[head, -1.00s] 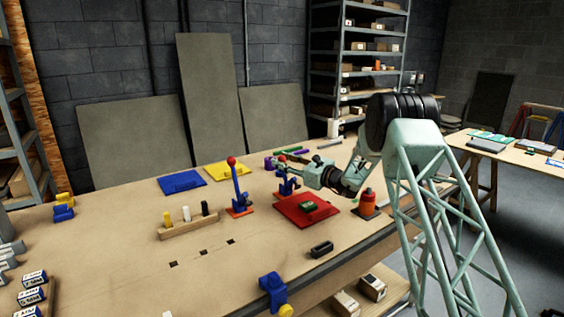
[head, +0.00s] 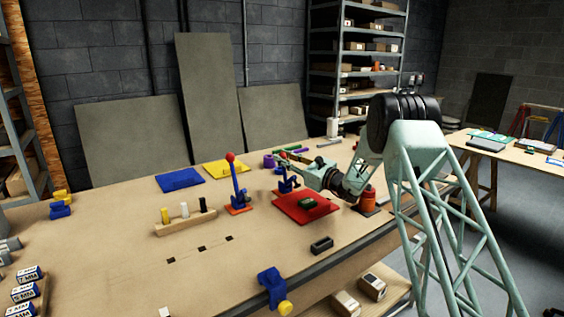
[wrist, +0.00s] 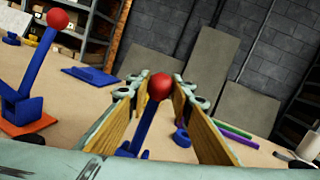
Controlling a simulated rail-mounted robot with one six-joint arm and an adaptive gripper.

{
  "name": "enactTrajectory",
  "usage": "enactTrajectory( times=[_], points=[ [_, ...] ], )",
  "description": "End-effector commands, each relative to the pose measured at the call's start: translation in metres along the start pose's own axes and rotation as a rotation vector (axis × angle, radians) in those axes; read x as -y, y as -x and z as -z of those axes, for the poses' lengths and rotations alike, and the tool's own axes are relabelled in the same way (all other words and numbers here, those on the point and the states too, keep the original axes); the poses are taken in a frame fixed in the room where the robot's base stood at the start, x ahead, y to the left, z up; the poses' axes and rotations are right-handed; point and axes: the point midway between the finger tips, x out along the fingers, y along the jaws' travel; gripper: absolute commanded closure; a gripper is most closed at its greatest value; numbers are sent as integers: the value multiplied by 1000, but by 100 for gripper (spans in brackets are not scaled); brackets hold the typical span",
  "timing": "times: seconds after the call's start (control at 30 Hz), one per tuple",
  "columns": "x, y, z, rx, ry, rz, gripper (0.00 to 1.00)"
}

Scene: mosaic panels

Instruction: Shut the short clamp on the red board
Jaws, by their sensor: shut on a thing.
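The red board (head: 292,211) lies on the workbench with a dark green block (head: 307,203) on it. The short clamp (head: 287,184), blue with a red ball-tipped lever, stands at the board's far left edge. My gripper (head: 285,155) reaches over it from the right. In the wrist view the lever's red ball (wrist: 160,86) sits between the tan-padded fingers of my gripper (wrist: 161,84), which are shut on the lever. The lever stands up, leaning slightly. The clamp's lower part is mostly hidden in the wrist view.
A taller blue clamp (head: 238,190) with a red ball stands upright to the left; it also shows in the wrist view (wrist: 27,75). The bench's left middle is mostly clear.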

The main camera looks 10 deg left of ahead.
Motion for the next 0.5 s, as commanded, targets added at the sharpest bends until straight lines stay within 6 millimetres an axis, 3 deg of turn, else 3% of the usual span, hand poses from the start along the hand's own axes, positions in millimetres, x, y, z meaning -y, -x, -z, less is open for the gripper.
enactTrajectory(
  times=[0.5],
  points=[
    [-4, 15, -1, 118, 27, 24, 99]
  ],
)
